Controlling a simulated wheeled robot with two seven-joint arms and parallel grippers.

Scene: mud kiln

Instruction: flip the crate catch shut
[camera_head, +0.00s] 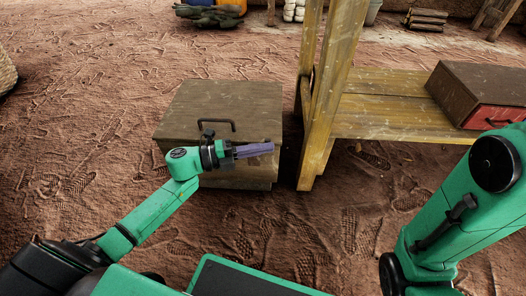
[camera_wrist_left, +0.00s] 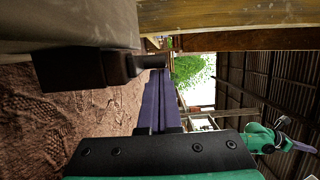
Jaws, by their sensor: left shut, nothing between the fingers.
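The wooden crate (camera_head: 225,97), its lid down, stands on the ground in the head view. A dark handle (camera_head: 216,122) is on its lid. My left gripper (camera_head: 255,150) is in front of the crate's right part, its purple fingers shut and empty, pointing right. In the left wrist view a black block with a short round knob, which looks like the catch (camera_wrist_left: 95,68), sits against the crate's grey face (camera_wrist_left: 60,22). The fingers (camera_wrist_left: 160,95) are close beside the knob; I cannot tell whether they touch. My right gripper (camera_wrist_left: 300,147) shows small in the left wrist view.
A yellow wooden bench (camera_head: 385,103) with a thick post (camera_head: 330,90) stands just right of the crate. A brown box with a red front (camera_head: 490,115) is on it. The trodden ground (camera_head: 80,120) left of the crate is clear.

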